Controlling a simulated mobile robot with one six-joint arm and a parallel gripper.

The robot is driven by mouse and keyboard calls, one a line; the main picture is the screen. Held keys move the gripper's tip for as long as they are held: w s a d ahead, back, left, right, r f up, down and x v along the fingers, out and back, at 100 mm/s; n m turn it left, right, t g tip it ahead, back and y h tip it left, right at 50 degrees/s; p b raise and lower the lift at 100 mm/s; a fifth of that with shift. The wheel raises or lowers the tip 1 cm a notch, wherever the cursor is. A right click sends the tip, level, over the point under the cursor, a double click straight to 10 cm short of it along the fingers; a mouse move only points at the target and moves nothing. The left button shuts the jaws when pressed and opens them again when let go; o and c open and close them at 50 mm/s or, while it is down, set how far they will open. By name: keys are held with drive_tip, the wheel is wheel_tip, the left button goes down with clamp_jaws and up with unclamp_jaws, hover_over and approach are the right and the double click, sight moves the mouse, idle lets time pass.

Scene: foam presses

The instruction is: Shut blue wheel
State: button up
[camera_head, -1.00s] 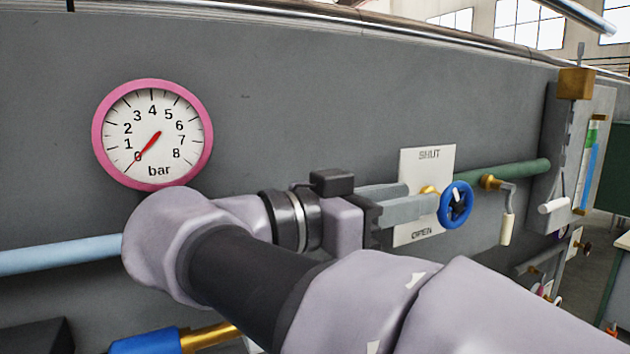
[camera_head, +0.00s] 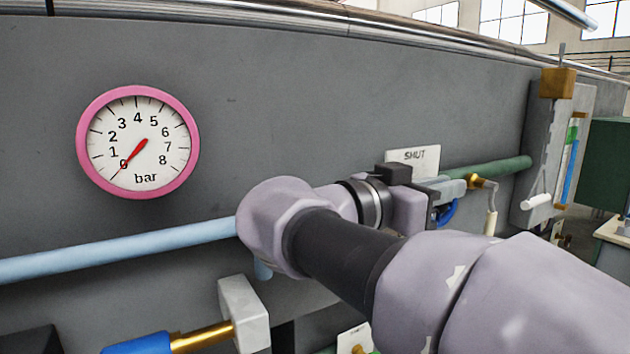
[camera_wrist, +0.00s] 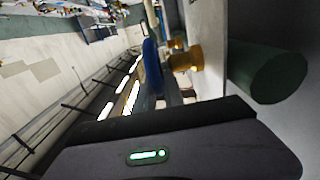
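The blue wheel (camera_head: 447,212) is mostly hidden behind my gripper (camera_head: 458,190) in the head view; only a lower part of its rim shows. In the wrist view the wheel (camera_wrist: 152,67) is seen nearly edge-on, on a brass stem (camera_wrist: 184,58) just beyond the gripper body. My gripper's fingers are at the wheel, with one grey finger showing above the rim. Whether they touch or grip it I cannot tell.
A pink-rimmed gauge (camera_head: 138,141) has its needle near 0 bar. A green pipe (camera_head: 490,168) and a brass crank with a pale handle (camera_head: 491,222) are close to the right of the wheel. A light-blue pipe (camera_head: 110,255) runs along the wall at left.

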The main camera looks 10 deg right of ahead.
clamp_jaws()
drive_tip(key=y, duration=0.1)
drive_tip(key=g+y+p, duration=0.1)
drive_tip(key=y, duration=0.1)
drive_tip(key=shift+w+d+r, duration=0.1)
drive_tip(key=shift+w+d, duration=0.05)
drive_tip(key=shift+d, duration=0.25)
drive_tip(key=shift+d+g+y+p, duration=0.2)
drive_tip(key=shift+g+y+p, duration=0.2)
drive_tip(key=shift+y+p, duration=0.55)
drive_tip(key=shift+w+d+f+g+y+p, duration=0.1)
drive_tip(key=shift+f+g+y+p, duration=0.2)
drive_tip(key=shift+y+p, duration=0.3)
drive_tip(key=o, duration=0.6)
unclamp_jaws()
